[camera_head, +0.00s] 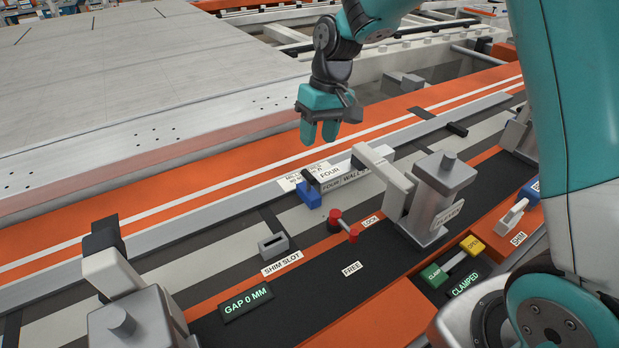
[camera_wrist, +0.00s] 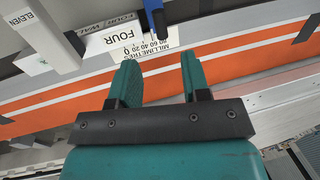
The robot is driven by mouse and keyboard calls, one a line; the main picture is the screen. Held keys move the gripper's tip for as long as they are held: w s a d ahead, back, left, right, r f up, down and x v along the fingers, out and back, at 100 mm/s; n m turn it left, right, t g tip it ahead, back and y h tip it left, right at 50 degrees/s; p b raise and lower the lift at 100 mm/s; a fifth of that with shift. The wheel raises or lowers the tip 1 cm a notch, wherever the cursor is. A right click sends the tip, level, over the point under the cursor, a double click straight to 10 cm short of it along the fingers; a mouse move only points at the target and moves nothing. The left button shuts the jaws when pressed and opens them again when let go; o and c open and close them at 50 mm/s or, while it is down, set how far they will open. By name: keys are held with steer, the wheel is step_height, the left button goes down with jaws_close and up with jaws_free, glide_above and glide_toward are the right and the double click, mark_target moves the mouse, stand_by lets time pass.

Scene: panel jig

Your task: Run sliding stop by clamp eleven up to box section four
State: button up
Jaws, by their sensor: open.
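The sliding stop (camera_head: 309,198) is a small blue block with a dark upright part, at the near end of the pale bar labelled FOUR, box section four (camera_head: 347,184). It also shows blue at the top of the wrist view (camera_wrist: 154,18), beside a millimetre scale card (camera_wrist: 150,54). Whether it touches the section I cannot tell. Clamp eleven (camera_head: 437,190) is a grey block with a pale arm reaching over the section; its ELEVEN label shows in the wrist view (camera_wrist: 28,18). My gripper (camera_head: 320,132) is open and empty, above and beyond the stop, apart from it.
A red-knobbed lever (camera_head: 344,225) stands between the LOCK and FREE labels. A grey shim slot block (camera_head: 273,246) and a GAP 0 MM display (camera_head: 246,301) lie nearer. A CLAMPED display (camera_head: 465,284) is at right. Another clamp (camera_head: 128,300) stands at lower left.

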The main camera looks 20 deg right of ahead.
mark_target(310, 175)
steer(key=f, duration=0.3)
steer(key=a+f, duration=0.1)
steer(key=f, duration=0.3)
steer(key=a+f, duration=0.1)
steer(key=f, duration=0.2)
steer(key=shift+s+f, duration=0.25)
steer(key=shift+f, duration=0.15)
